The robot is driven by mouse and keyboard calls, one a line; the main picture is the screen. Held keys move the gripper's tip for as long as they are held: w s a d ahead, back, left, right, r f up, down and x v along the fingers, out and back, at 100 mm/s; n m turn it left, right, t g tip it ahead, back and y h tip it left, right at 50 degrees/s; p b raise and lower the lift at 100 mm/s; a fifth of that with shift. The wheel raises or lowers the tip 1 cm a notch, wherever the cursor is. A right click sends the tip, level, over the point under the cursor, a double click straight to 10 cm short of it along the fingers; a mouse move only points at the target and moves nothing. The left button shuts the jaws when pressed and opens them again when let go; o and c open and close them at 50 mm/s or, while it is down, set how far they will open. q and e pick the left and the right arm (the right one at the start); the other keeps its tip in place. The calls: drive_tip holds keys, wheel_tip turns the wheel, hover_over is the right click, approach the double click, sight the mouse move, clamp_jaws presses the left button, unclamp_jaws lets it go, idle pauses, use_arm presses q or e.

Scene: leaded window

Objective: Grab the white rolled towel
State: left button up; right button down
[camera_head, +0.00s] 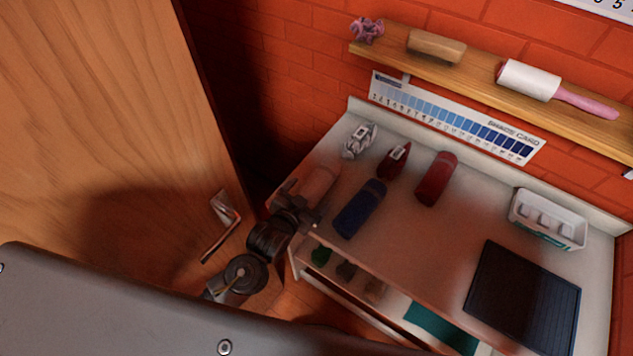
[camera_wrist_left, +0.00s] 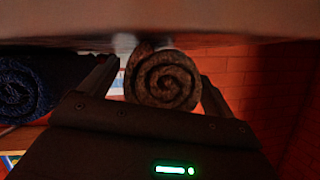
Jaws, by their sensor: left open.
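A rolled towel (camera_head: 318,184) lies at the left end of the white table; it looks pale pinkish in this light, and it is the palest of the rolls there. My left gripper (camera_head: 299,203) is at its near end, open. In the left wrist view the towel's spiral end (camera_wrist_left: 163,80) looks dim brown-grey and sits between the two spread fingers of my left gripper (camera_wrist_left: 160,76). Whether either finger touches it cannot be told. A blue roll (camera_head: 360,208) lies beside it, also seen in the left wrist view (camera_wrist_left: 20,88). A red roll (camera_head: 436,178) lies farther right. My right gripper is not in view.
The white table (camera_head: 420,227) also holds a patterned item (camera_head: 359,140), a dark red item (camera_head: 394,160), a white box (camera_head: 548,220) and a black panel (camera_head: 522,297). A wooden door (camera_head: 110,110) stands at left. A shelf (camera_head: 480,75) is on the brick wall.

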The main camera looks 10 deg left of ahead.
use_arm(q)
drive_tip(key=shift+w+f, duration=0.1)
drive_tip(key=shift+w, duration=0.05)
drive_tip(key=shift+c, duration=0.9)
drive_tip(key=c, duration=0.9)
